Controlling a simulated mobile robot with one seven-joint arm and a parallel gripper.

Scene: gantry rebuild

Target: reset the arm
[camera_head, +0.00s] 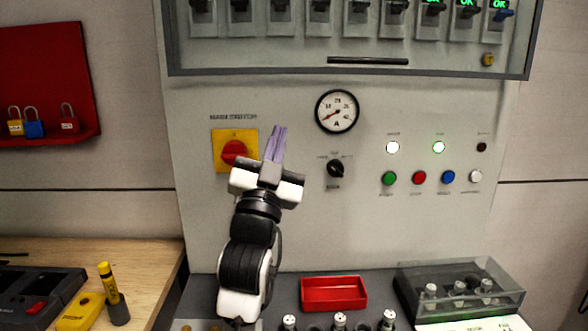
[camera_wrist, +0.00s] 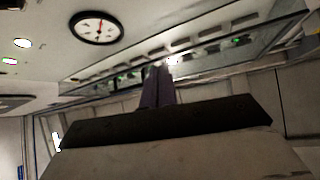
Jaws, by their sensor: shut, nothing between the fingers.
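My gripper (camera_head: 278,143) is raised in front of the grey control panel (camera_head: 420,130), its purple-grey fingers pointing up. The fingers are shut with nothing between them. In the head view they show just right of the red rotary switch (camera_head: 235,152) on its yellow plate; I cannot tell the gap to the panel. In the wrist view the closed fingers (camera_wrist: 157,86) point toward the glazed breaker cabinet (camera_wrist: 200,50). The round gauge (camera_head: 337,111) is up and right of the fingers in the head view, and it also shows in the wrist view (camera_wrist: 97,27).
Small black selector (camera_head: 336,168), coloured buttons (camera_head: 419,177) and lamps lie to the right. Below are a red tray (camera_head: 334,293) and a clear-lidded box (camera_head: 460,285). A wooden bench (camera_head: 140,270) with a yellow marker (camera_head: 108,283) is at left, below a red padlock board (camera_head: 45,80).

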